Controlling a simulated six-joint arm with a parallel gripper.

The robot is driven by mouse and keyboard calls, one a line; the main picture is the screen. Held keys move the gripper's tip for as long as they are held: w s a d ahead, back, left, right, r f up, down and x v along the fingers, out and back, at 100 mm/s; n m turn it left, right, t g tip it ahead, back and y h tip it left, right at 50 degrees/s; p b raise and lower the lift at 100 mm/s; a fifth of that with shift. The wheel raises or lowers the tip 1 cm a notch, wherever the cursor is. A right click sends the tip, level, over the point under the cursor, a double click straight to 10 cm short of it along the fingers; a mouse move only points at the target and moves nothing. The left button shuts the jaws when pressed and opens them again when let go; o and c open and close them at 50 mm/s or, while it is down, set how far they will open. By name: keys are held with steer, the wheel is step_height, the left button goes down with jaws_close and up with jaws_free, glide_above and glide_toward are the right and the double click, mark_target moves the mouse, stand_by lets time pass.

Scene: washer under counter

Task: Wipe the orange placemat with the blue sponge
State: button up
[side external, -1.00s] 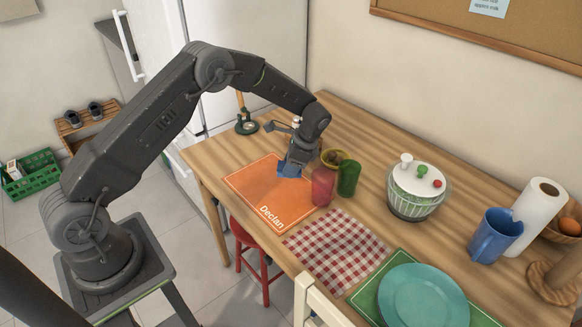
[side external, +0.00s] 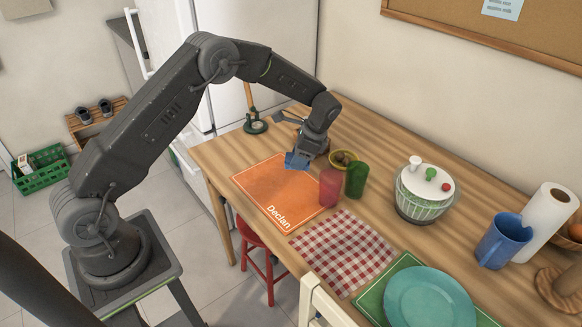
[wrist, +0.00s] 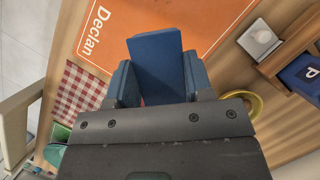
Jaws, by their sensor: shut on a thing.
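The orange placemat (side external: 270,199), marked "Declan", lies flat on the wooden table. It also fills the upper part of the wrist view (wrist: 190,18). My gripper (side external: 300,152) is over the far right part of the placemat and is shut on the blue sponge (side external: 295,163). In the wrist view, the blue sponge (wrist: 156,62) stands out between the two blue fingers (wrist: 157,85). I cannot tell whether the sponge touches the placemat or hangs just above it.
A red cup (side external: 330,187) and a green cup (side external: 355,180) stand close to the placemat's right edge. A yellow bowl (side external: 344,158) is behind them. A red checked cloth (side external: 342,252) lies nearer the front, and a salad spinner (side external: 423,193) stands further right.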

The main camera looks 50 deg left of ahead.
glide_above(266, 180)
steer(key=w+d, duration=0.1)
steer(key=d, duration=0.1)
steer(key=f, duration=0.1)
steer(key=shift+s+a+f, duration=0.1)
steer(key=shift+a+f, duration=0.1)
steer(key=shift+f, duration=1.65)
steer(key=shift+a+f, duration=0.15)
steer(key=shift+f, duration=1.7)
steer(key=shift+d+f, duration=0.35)
steer(key=shift+d, duration=1.65)
steer(key=shift+a, duration=2.05)
step_height(266, 180, up, 8)
